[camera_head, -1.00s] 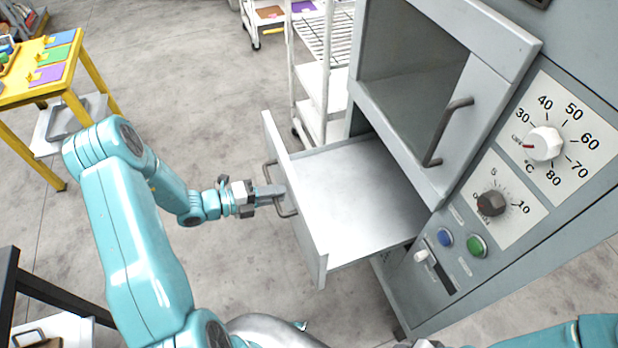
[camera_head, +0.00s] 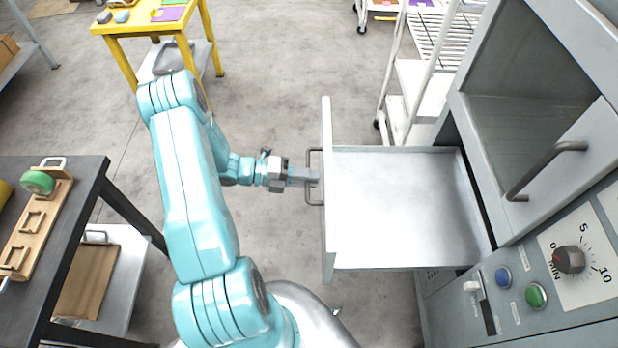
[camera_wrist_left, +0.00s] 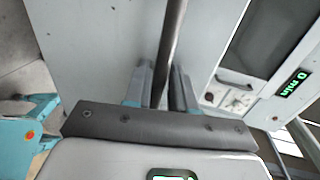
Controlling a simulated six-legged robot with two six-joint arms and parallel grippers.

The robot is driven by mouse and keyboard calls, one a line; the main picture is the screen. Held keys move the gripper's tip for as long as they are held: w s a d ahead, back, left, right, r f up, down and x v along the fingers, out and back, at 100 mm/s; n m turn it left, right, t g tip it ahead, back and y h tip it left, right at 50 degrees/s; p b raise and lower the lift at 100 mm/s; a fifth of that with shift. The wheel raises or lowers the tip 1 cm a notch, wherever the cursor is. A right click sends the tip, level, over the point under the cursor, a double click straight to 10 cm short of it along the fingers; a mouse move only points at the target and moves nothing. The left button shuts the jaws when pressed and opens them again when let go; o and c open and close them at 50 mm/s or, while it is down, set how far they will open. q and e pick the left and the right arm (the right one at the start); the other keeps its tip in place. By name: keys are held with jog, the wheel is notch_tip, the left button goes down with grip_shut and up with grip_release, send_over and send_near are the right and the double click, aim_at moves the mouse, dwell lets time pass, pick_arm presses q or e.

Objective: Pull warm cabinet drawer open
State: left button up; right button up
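The warm cabinet (camera_head: 465,305) is grey and stands at the right. Its drawer (camera_head: 400,205) is pulled out and looks empty inside. The drawer's front panel (camera_head: 328,235) faces left and carries a dark bar handle (camera_head: 309,192). My left gripper (camera_head: 308,177) is at the handle from the left. In the left wrist view the handle bar (camera_wrist_left: 172,40) runs between the two fingers (camera_wrist_left: 160,88), which lie close against both its sides. The drawer front (camera_wrist_left: 95,50) fills much of that view. My right gripper is in no view now.
Above the drawer is an open compartment with a handled door (camera_head: 560,170). Knobs and buttons (camera_head: 536,295) sit at lower right. A white rack (camera_head: 415,90) stands behind the drawer. A dark table (camera_head: 85,190) is at left, a yellow table (camera_head: 135,25) behind. Floor between is clear.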

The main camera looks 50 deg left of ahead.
pick_arm(q)
jog(key=shift+o, duration=0.3)
jog(key=shift+s, duration=0.1)
jog(key=b+v, duration=0.2)
jog(key=v, duration=1.4)
jog(key=shift+s+a, duration=0.1)
